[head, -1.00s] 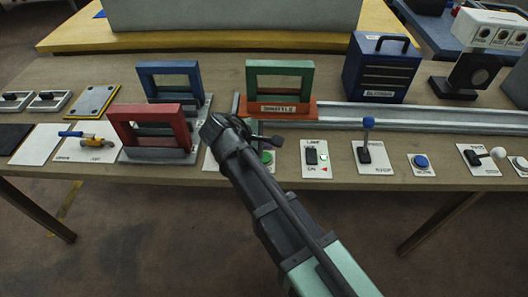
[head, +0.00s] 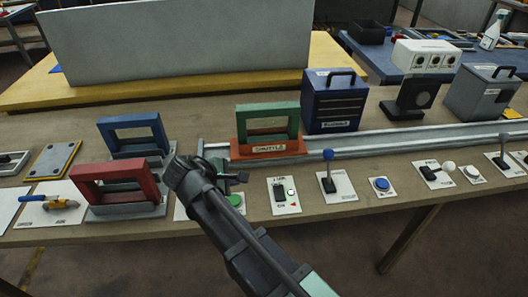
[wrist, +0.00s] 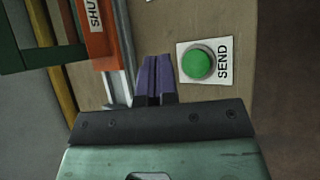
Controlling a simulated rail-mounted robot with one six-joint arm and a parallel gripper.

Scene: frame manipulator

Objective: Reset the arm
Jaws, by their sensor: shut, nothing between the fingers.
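My gripper (head: 240,178) is at the front of the bench, by the green SEND button in the head view (head: 236,200). In the wrist view my gripper's purple fingers (wrist: 154,78) are together with nothing between them. The green button (wrist: 197,64) on its white SEND plate lies right of the fingers, apart from them in the picture. The height of the fingers above the bench cannot be told. The green frame on its orange SHUTTLE base (head: 268,145) stands on the rail behind my gripper.
A red frame (head: 117,186) and a blue frame (head: 133,133) stand left of my arm. A switch plate (head: 285,196), a blue-knobbed lever (head: 329,172) and a blue button (head: 381,185) line the front edge to the right. The rail (head: 400,142) runs right behind them.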

